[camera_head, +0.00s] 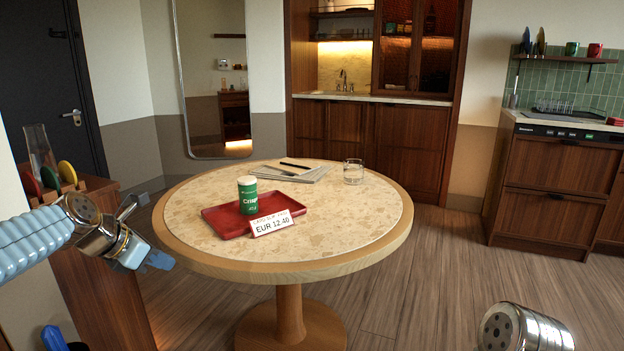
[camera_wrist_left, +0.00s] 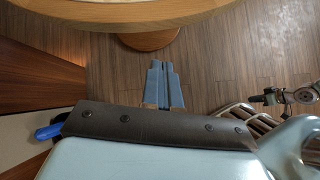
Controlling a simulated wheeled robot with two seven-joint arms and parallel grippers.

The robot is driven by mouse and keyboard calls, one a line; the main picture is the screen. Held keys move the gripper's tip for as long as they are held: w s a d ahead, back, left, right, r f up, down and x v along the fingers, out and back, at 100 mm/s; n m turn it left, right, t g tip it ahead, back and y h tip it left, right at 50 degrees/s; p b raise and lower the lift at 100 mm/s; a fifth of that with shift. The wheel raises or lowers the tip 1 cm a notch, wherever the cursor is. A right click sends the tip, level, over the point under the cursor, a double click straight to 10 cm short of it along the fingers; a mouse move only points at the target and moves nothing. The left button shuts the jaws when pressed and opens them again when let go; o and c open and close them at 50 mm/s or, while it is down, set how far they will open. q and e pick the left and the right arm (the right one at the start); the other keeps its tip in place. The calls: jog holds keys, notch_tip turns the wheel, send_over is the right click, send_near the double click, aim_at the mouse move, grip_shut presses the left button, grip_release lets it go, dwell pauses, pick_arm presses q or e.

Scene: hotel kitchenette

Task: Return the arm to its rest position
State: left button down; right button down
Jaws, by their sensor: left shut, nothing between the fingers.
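My left gripper (camera_head: 160,261) is at the left edge of the round table, in the air beside it and below the tabletop height in the picture. In the left wrist view its two blue fingers (camera_wrist_left: 164,84) are together with nothing between them, above the wooden floor. My left arm comes in from the left in the head view. Part of my right arm shows at the bottom right of the head view, but its gripper fingers are out of the picture.
A wooden cabinet (camera_head: 105,290) stands close to my left arm. Floor (camera_head: 430,290) is clear right of the table.

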pick_arm(q)
jog(key=s+d+f+m+g, duration=0.15)
jog(key=d+f+m, duration=0.25)
jog(key=f, duration=0.7)
jog(key=s+d+f+m+g+y, duration=0.1)
jog(key=s+d+f+m, duration=0.3)
jog(key=f, duration=0.7)
jog(key=w+d+f+m+g, duration=0.1)
jog(key=d+f+m, duration=0.3)
jog(key=f, duration=0.7)
jog(key=s+d+f+m+g, duration=0.1)
jog(key=s+d+f+m, duration=0.3)
jog(key=s+f+m, duration=0.3)
jog(key=s+d+f+m+g, duration=0.2)
jog(key=s+d+f+m, duration=0.2)
jog(key=s, duration=1)
notch_tip(320, 180, down, 3)
jog(key=m, duration=0.3)
jog(key=shift+s+f+m+h, duration=0.2)
jog(key=shift+s+m+h, duration=0.15)
jog(key=shift+m+h, duration=0.05)
jog(key=shift+d, duration=0.15)
